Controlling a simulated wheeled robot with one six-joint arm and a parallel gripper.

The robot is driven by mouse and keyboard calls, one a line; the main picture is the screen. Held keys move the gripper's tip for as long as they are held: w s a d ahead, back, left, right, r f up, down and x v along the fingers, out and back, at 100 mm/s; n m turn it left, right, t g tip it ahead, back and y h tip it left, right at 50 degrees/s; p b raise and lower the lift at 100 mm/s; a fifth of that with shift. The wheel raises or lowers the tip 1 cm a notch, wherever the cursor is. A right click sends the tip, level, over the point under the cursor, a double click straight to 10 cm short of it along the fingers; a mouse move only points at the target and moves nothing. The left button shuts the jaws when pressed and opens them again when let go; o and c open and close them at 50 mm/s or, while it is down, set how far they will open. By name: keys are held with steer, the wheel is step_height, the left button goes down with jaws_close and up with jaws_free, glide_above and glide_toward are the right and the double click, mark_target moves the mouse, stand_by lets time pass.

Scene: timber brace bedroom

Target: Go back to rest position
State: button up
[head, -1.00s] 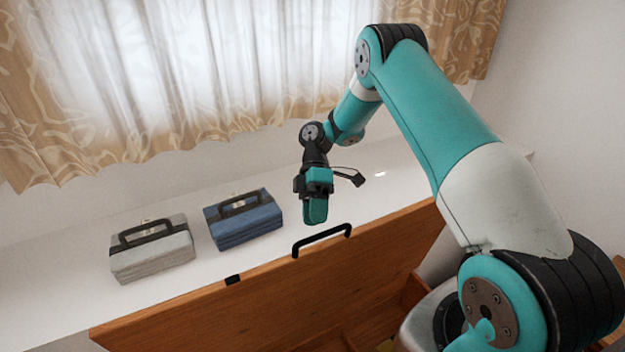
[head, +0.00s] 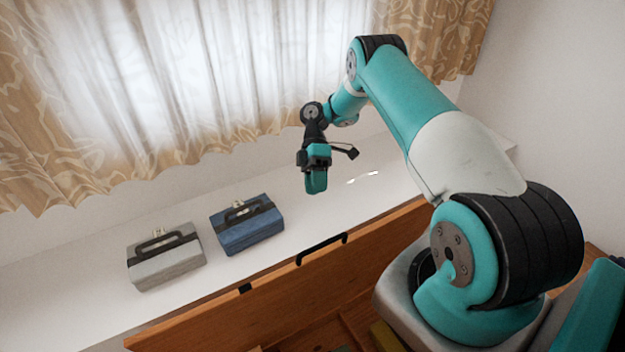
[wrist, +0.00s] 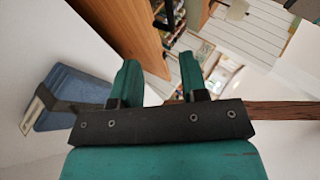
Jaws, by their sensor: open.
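My gripper (head: 316,182) hangs fingers down above the white ledge, over the far side of the wooden panel with the black handle (head: 321,247). In the wrist view my gripper (wrist: 160,80) shows two teal fingers set apart with nothing between them. The gripper is apart from the handle and from the cases. My arm reaches in from the right in the head view.
A blue case (head: 247,226) and a grey case (head: 166,258) lie on the white ledge (head: 70,285) left of the gripper. The blue case also shows in the wrist view (wrist: 75,98). Patterned curtains (head: 110,165) hang behind. The wooden panel (head: 250,315) stands raised in front.

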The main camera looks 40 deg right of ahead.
steer(key=shift+w+a, duration=0.1)
steer(key=shift+a, duration=0.05)
stand_by(0.3)
steer(key=s+a+r+m+t+h+b, duration=0.1)
steer(key=s+a+r+m+t+b, duration=0.1)
steer(key=a+r+b, duration=0.55)
steer(key=s+a+r+m+t+h+b, duration=0.1)
steer(key=s+a+r+m+t+b, duration=0.2)
steer(key=a, duration=0.7)
steer(key=s+a+f+m+t+b, duration=0.1)
steer(key=s+b, duration=0.3)
steer(key=s, duration=0.4)
steer(key=s+a+f+m+t+b, duration=0.1)
steer(key=s+a+b, duration=0.3)
steer(key=s, duration=0.5)
steer(key=shift+s+f+t+b, duration=0.2)
steer(key=shift+t+b, duration=0.3)
steer(key=shift+t, duration=0.2)
